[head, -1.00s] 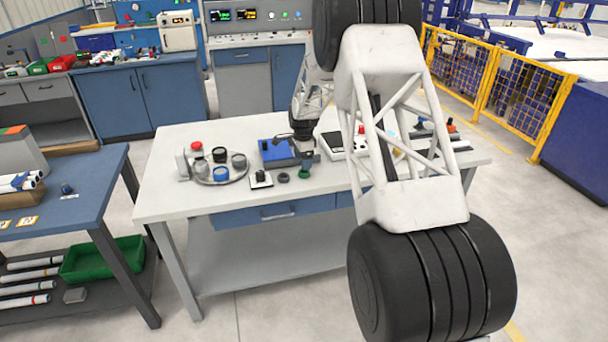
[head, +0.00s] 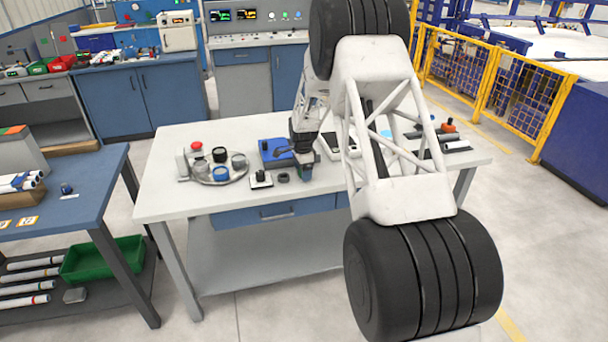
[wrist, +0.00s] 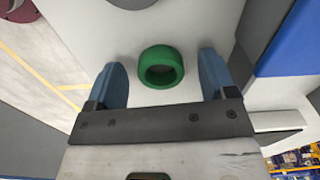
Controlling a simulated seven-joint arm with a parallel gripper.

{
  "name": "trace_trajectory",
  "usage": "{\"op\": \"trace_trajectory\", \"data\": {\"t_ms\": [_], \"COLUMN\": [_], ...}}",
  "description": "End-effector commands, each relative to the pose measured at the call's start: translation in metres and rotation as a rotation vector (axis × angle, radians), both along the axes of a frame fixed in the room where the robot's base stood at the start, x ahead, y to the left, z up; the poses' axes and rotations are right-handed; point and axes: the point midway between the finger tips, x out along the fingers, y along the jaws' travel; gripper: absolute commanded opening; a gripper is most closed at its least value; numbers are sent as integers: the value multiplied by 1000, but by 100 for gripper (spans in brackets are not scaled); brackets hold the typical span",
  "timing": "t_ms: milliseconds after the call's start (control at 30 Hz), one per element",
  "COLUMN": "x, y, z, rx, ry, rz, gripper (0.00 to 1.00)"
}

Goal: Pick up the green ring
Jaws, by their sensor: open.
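The green ring (wrist: 160,55) sits on the white tabletop in the wrist view, with its hole showing. My gripper (wrist: 163,72) is open, with one blue finger on each side of the ring. A gap shows between the ring and each finger, so I hold nothing. In the head view my gripper (head: 304,165) is low over the front part of the white table (head: 165,190). There it largely covers the ring, which I cannot make out clearly.
A black ring (head: 283,178) and a small base with a black knob (head: 261,178) lie just left of my gripper. A round tray (head: 207,181) with several rings stands further left. A blue box (head: 277,152) is close behind. The table's front edge is near.

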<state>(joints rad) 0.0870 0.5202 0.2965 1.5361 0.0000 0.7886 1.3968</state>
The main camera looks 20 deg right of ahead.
Motion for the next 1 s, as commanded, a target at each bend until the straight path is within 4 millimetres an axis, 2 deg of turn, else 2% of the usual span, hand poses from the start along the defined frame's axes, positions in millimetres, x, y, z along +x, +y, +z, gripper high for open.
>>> {"op": "trace_trajectory", "data": {"t_ms": [567,900,1000], "x": [0,0,0], "y": [0,0,0], "z": [-1,-1,-1], "rx": [0,0,0], "ry": [0,0,0], "rz": [0,0,0], "gripper": [76,25,25]}}
